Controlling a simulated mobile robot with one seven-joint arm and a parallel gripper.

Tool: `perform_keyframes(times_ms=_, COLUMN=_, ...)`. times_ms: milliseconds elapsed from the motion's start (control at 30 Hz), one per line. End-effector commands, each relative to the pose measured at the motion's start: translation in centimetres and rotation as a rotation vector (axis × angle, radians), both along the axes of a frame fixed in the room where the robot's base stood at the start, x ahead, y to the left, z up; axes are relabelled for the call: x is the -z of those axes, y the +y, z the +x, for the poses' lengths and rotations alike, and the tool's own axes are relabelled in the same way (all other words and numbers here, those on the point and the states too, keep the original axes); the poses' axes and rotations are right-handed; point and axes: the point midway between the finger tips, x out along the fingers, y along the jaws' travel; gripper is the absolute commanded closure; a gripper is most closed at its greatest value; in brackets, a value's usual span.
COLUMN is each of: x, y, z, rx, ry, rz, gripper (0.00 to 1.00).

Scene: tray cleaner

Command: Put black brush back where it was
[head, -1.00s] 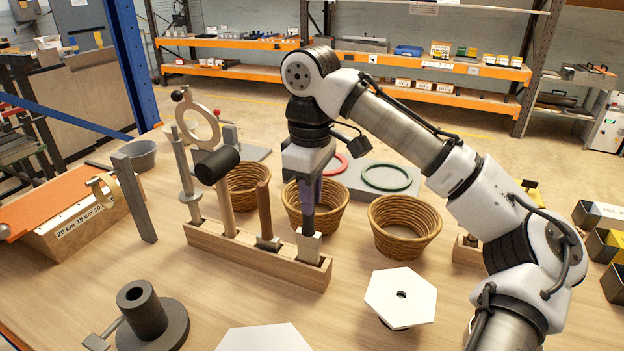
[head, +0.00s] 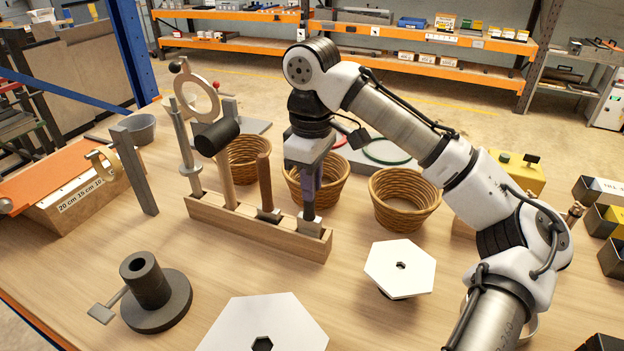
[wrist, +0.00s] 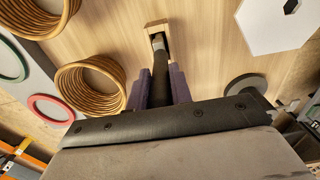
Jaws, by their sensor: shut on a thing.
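My gripper (head: 308,198) points down over the right end of the wooden rack (head: 225,216). Its purple fingers are shut on the dark handle of the black brush, which shows between them in the wrist view (wrist: 159,75). The brush stands upright at the rack's right-end slot, with a light grey block (head: 310,225) below the fingers. In the wrist view, its far end meets the slot at the rack's end (wrist: 153,28). How deep it sits is hard to tell.
A black-headed mallet (head: 217,137), a brown-handled tool (head: 264,182) and a grey rod tool (head: 183,140) stand in the rack. Wicker baskets (head: 404,198) stand behind. White hexagonal plates (head: 400,268) and a dark round stand (head: 155,300) are in front.

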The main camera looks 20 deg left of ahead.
Motion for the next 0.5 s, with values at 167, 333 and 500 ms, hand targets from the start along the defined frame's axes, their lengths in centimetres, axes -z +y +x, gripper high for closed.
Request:
perform_keyframes(times_ms=167, x=0.41, y=0.00, z=0.00, rx=0.000, ry=0.000, rz=0.000, gripper=1.00)
perform_keyframes(times_ms=333, x=0.75, y=0.00, z=0.01, rx=0.000, ry=0.000, rz=0.000, gripper=1.00)
perform_keyframes(times_ms=500, x=1.10, y=0.00, z=0.01, rx=0.000, ry=0.000, rz=0.000, gripper=1.00)
